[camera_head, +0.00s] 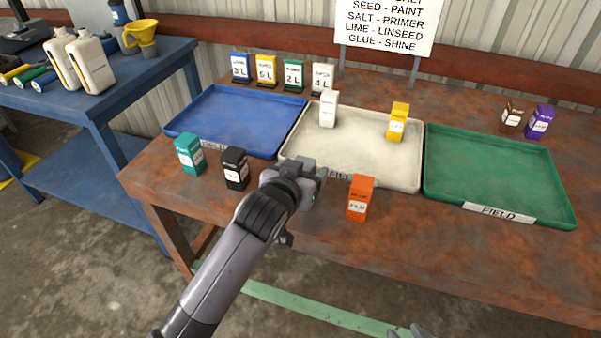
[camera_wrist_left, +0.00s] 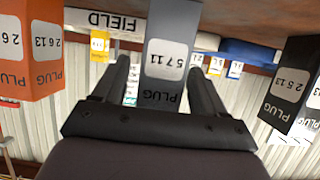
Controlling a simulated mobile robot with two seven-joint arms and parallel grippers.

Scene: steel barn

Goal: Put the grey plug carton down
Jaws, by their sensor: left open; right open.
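The grey plug carton (camera_wrist_left: 172,55) stands between the two fingers of my left gripper (camera_wrist_left: 159,75) in the left wrist view, which is upside down. The fingers are open, one on either side of it. In the head view my left gripper (camera_head: 306,178) is at the table's front edge, before the cream tray (camera_head: 350,172), and mostly hides the carton.
An orange carton (camera_head: 360,198) stands close right, black (camera_head: 235,169) and teal (camera_head: 190,155) cartons left. White (camera_head: 328,109) and yellow (camera_head: 397,122) cartons stand in the cream tray. Blue (camera_head: 245,95) and green (camera_head: 490,165) trays are empty. Bare table lies right of the orange carton.

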